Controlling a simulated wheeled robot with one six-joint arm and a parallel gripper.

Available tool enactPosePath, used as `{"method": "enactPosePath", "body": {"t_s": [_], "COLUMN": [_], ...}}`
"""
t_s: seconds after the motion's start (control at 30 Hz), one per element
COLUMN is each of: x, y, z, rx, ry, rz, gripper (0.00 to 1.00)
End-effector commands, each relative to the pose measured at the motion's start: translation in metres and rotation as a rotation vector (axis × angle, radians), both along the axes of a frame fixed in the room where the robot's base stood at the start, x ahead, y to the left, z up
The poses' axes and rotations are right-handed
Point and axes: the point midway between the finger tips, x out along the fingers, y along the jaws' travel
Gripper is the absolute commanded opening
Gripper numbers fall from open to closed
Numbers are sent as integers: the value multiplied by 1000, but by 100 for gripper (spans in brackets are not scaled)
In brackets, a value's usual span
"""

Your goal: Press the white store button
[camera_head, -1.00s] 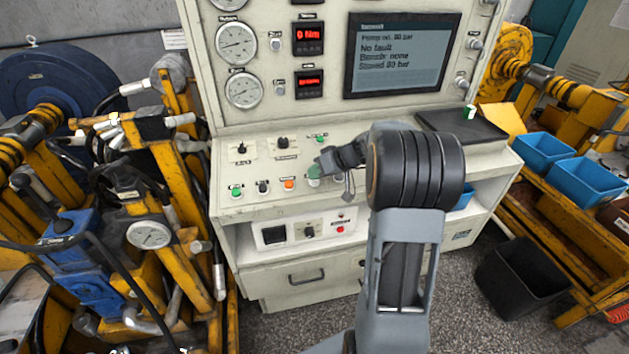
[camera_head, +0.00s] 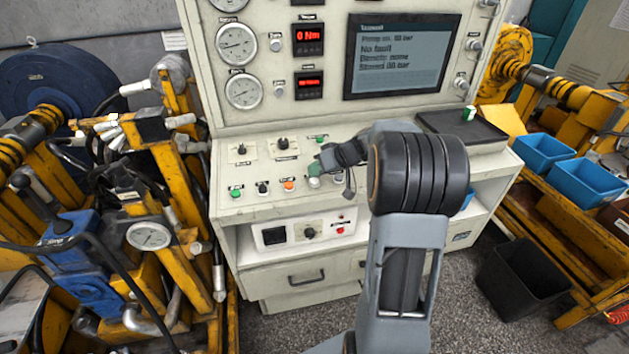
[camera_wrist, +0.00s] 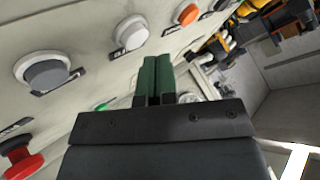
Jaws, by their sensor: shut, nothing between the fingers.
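The white button (camera_head: 314,183) is in the front row of the console's sloped panel, right of the orange button (camera_head: 289,185). In the wrist view the white button (camera_wrist: 131,32) has a dark label beside it, with a grey button (camera_wrist: 46,71) to its left. My gripper (camera_head: 313,170) is shut and empty, its green fingertips just above and behind the white button in the head view. In the wrist view the green fingertips (camera_wrist: 157,66) lie beside the white button with a small visible gap. My wrist hides part of the panel to the right.
Other panel controls stand close by: a green button (camera_head: 236,191), a black button (camera_head: 262,188) and, in the wrist view, a red knob (camera_wrist: 20,161). A screen (camera_head: 402,57) shows status text including "No fault". Blue bins (camera_head: 585,178) stand at the right.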

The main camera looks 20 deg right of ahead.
Motion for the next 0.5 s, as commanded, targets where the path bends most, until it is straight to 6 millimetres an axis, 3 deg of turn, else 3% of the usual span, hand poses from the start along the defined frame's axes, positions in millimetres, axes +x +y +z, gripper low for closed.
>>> {"method": "enactPosePath", "body": {"t_s": [0.27, 0.5], "x": [0, -3], "y": [0, 0], "z": [3, 21], "rx": [0, -1], "ry": [-1, -2], "rz": [0, -1], "gripper": [0, 0]}}
